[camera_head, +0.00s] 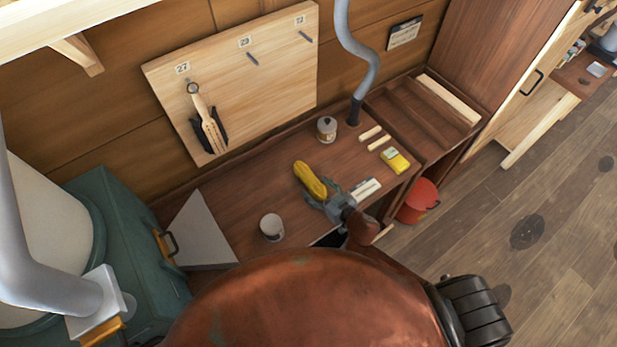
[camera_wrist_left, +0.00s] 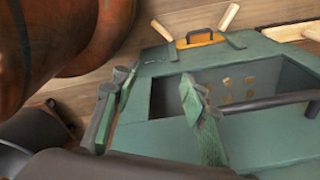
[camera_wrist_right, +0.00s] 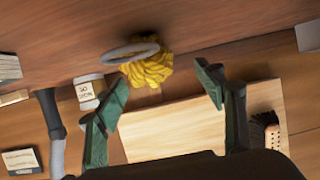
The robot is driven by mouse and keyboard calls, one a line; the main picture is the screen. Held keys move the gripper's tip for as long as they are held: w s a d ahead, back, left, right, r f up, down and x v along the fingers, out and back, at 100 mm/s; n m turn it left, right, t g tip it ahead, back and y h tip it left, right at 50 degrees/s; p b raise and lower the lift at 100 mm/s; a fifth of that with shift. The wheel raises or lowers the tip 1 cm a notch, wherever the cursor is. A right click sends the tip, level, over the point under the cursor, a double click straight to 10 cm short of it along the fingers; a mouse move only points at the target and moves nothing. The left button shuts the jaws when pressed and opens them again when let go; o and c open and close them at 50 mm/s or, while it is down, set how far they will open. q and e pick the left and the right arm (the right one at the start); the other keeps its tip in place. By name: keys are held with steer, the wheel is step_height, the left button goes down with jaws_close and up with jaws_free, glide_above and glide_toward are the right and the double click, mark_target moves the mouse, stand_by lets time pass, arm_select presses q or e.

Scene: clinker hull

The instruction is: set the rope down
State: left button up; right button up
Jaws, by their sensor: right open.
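The rope is a yellow coiled bundle (camera_head: 310,179) on the brown bench top, near its middle. In the right wrist view the rope (camera_wrist_right: 150,70) lies against the bench, with a grey ring at its end. My right gripper (camera_head: 325,203) is just in front of the rope, low over the bench. Its green fingers (camera_wrist_right: 163,84) are spread wide, with the rope beyond their tips and no grip visible on it. My left gripper (camera_wrist_left: 157,85) is open and empty above a green chest (camera_wrist_left: 160,53).
A numbered peg board (camera_head: 270,85) with hanging tools is behind. A grey pipe (camera_head: 365,72) rises at the back. A red bucket (camera_head: 418,200) is at right.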

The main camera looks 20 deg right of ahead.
mark_target(311, 181)
steer(key=shift+w+f, duration=0.25)
steer(key=shift+w, duration=0.4)
steer(key=x, duration=0.3)
steer(key=shift+w+d+f, duration=0.15)
steer(key=shift+w, duration=0.15)
steer(key=shift+w+f, duration=0.15)
steer(key=shift+w, duration=0.2)
steer(key=c, duration=0.7)
arm_select(q)
steer(key=shift+s+r, duration=0.15)
steer(key=shift+s, duration=0.3)
arm_select(e)
steer(key=c, duration=0.8)
